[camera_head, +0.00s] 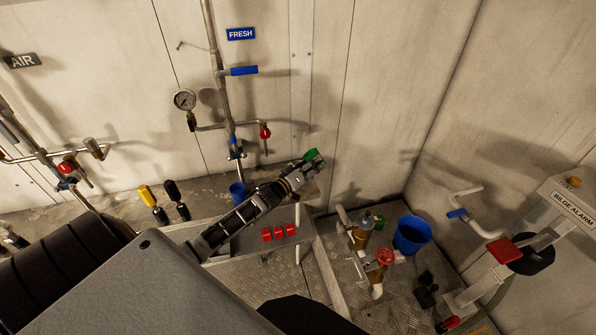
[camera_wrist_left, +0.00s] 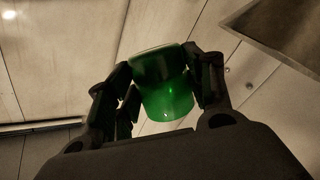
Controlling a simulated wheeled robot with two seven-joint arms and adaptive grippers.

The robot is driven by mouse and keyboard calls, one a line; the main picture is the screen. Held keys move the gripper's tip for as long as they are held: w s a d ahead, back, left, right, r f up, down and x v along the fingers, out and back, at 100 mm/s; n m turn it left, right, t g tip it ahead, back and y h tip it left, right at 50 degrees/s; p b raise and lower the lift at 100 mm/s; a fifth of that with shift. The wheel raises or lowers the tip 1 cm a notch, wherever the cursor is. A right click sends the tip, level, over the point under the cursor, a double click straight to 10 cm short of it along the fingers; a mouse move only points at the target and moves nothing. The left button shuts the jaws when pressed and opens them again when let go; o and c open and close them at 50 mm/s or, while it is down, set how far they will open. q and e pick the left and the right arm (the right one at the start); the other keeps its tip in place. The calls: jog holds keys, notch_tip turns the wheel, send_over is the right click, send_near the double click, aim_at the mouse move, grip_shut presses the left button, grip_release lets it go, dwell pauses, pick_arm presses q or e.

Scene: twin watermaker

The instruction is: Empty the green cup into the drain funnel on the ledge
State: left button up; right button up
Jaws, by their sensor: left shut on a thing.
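The green cup (camera_head: 312,156) is held in the air by my left gripper (camera_head: 306,163), in front of the back wall. In the left wrist view the green cup (camera_wrist_left: 165,85) sits between the two dark fingers, which press on its sides. Its inside is not visible, so I cannot tell how full it is. It looks somewhat tilted, but how far I cannot tell. I cannot make out the drain funnel; the arm and gripper cover part of the ledge (camera_head: 215,208). My right gripper is not in view.
A small blue cup (camera_head: 237,190) stands left of my left forearm. A blue bucket (camera_head: 412,235) and a red-wheeled valve (camera_head: 385,257) are at right. A pipe with gauge (camera_head: 185,100) runs up the wall.

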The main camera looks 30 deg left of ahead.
pick_arm(q)
jog(key=shift+a+n, duration=0.1)
jog(key=shift+n, duration=0.3)
jog(key=shift+r, duration=0.15)
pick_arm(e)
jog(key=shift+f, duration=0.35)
pick_arm(q)
jog(key=shift+n+b, duration=0.4)
jog(key=shift+b, duration=0.2)
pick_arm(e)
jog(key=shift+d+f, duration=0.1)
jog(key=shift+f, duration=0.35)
pick_arm(q)
jog(key=shift+f, duration=0.2)
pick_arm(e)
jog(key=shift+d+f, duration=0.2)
pick_arm(q)
jog(key=shift+n+b, duration=0.3)
jog(key=shift+b, duration=0.1)
jog(key=shift+f+t, duration=0.15)
jog(key=shift+t, duration=0.15)
jog(key=shift+n+b, duration=0.3)
jog(key=shift+b, duration=0.1)
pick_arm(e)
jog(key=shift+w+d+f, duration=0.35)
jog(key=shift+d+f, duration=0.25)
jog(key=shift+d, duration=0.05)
